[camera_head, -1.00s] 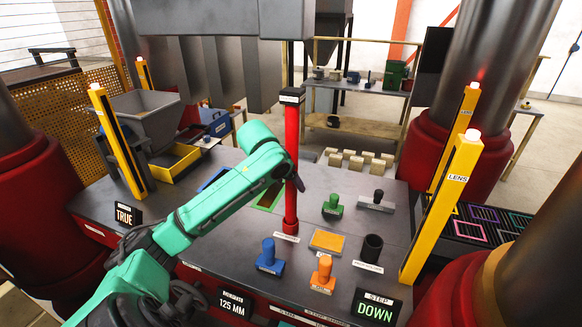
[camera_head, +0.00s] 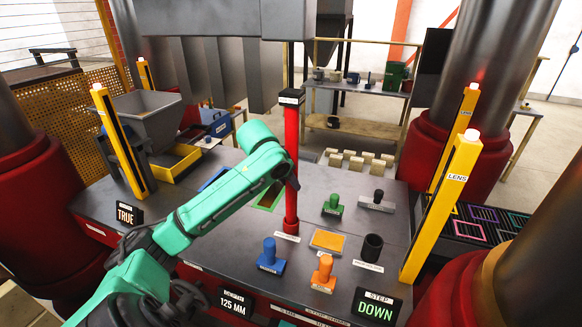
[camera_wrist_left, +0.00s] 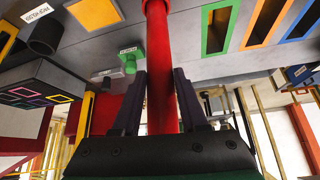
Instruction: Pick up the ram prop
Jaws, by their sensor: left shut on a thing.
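The ram prop (camera_head: 291,165) is a tall red post with a dark cap, standing upright on the grey press table. It also shows as a red column in the left wrist view (camera_wrist_left: 158,60). My left gripper (camera_head: 293,180) reaches it from the left at about mid-height. In the left wrist view the two dark fingers of my left gripper (camera_wrist_left: 161,90) stand on either side of the post, and the gripper is shut on it. The post's foot appears at its labelled place on the table. My right gripper is not in view.
Yellow lens posts (camera_head: 445,205) edge the table. The grey press head (camera_head: 225,18) hangs above.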

